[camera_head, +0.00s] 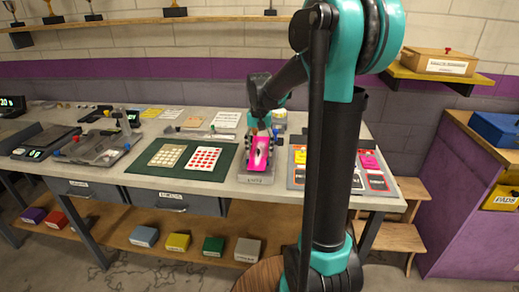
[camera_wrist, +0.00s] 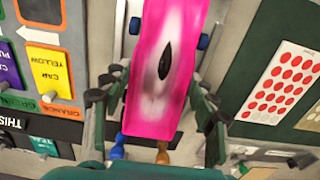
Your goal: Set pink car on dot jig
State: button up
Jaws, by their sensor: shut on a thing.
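The pink car (camera_head: 260,150) has a white stripe, a dark oval mark on top and blue wheels. It also shows large in the wrist view (camera_wrist: 165,60), with its near end toward my gripper's palm. My gripper (camera_head: 261,135) is shut on the car, with a finger on each side in the wrist view (camera_wrist: 158,100). The car is over a grey plate-like fixture (camera_head: 255,179) with a pale front label, which looks like the dot jig. I cannot tell whether the car touches it. Much of the fixture is hidden by the car.
A green mat (camera_head: 143,167) with sheets of red and cream dots lies left of the fixture. To its right is a board (camera_head: 297,179) with colored, labelled cards. Grey tools and trays (camera_head: 95,150) stand farther left. My arm hides part of the table's right side.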

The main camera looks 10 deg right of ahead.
aim_at(260, 148)
jog(key=shift+f, duration=0.4)
jog(key=shift+f, duration=0.1)
jog(key=o, duration=1.3)
notch_tip(260, 148, up, 13)
